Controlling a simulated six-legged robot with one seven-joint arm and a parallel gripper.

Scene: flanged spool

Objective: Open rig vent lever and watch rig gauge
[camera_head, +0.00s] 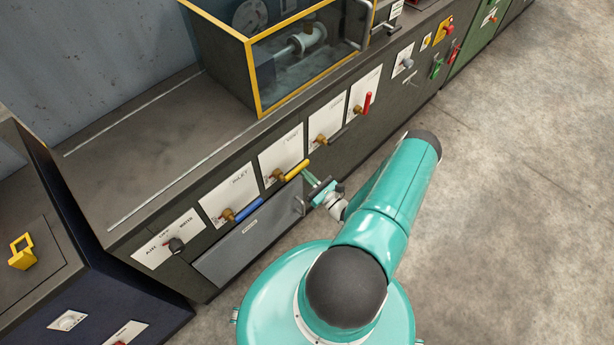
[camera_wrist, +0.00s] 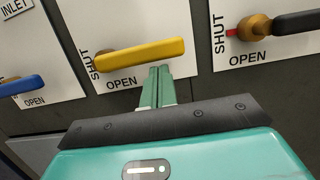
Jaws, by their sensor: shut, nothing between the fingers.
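Several valve levers line the bench front, each on a white plate. The yellow lever (camera_head: 296,170) points right from a brass pivot; it also shows in the wrist view (camera_wrist: 142,54), with SHUT printed at its left and OPEN below. My gripper (camera_head: 312,180) is shut and empty. In the wrist view its fingertips (camera_wrist: 158,72) lie just below the yellow handle's right half; whether they touch it I cannot tell. A round dial (camera_head: 250,14), possibly the rig gauge, shows inside the yellow-framed enclosure; its reading is too small to tell.
The blue lever (camera_head: 250,209), on the plate marked INLET, is left of the yellow one. A black lever (camera_wrist: 296,23) and a red lever (camera_head: 367,103) are to the right. A grey drawer front (camera_head: 245,243) lies below. Open concrete floor (camera_head: 500,220) is at right.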

